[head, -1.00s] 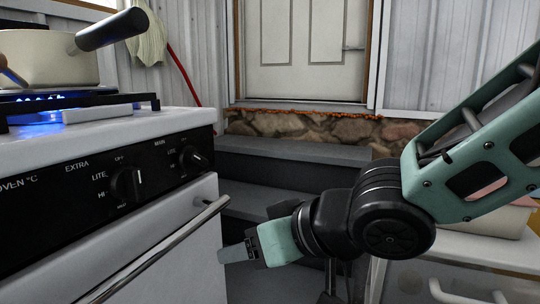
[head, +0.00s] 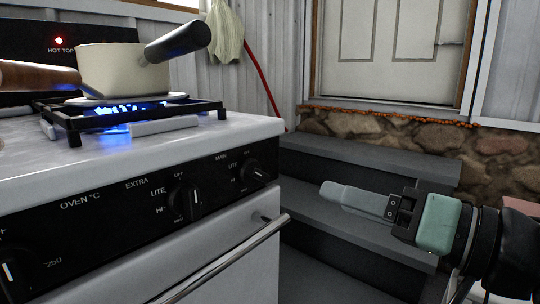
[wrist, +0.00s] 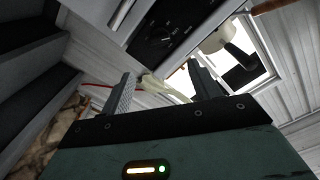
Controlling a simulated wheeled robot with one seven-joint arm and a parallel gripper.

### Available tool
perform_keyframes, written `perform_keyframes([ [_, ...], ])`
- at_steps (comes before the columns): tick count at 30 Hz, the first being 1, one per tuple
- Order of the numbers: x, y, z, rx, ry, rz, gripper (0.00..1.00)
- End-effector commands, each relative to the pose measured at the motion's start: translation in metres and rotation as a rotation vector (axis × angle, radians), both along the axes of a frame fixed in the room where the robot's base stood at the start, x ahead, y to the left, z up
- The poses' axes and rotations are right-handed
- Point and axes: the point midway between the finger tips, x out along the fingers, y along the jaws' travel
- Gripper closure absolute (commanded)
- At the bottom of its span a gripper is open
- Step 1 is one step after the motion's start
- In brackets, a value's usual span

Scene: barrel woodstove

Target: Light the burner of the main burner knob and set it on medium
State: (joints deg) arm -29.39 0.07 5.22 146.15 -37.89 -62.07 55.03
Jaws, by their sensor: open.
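The main knob (head: 253,173) is a black dial under the word MAIN, at the right end of the stove's black control panel. Its pointer is too small to read surely. A blue flame (head: 125,108) burns under the cream pot (head: 122,68). My gripper (head: 345,196) is right of the stove, apart from the knob, and points left toward it. In the wrist view its two fingers (wrist: 163,82) are spread with nothing between them. A black dial (wrist: 153,44) shows beyond them there; I cannot tell which knob it is.
The extra knob (head: 186,200) sits left of the main knob. A metal oven handle (head: 225,262) sticks out below the panel. Grey steps (head: 370,160) rise behind my gripper. A pale cloth (head: 226,32) hangs on the wall. A red light (head: 59,41) glows beside HOT TOP.

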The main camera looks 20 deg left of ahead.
Motion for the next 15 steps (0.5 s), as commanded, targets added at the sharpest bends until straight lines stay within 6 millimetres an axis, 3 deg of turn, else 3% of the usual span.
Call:
perform_keyframes([
  [15,0.040,0.099,-0.003,0.002,-0.003,0.003,0.38],
])
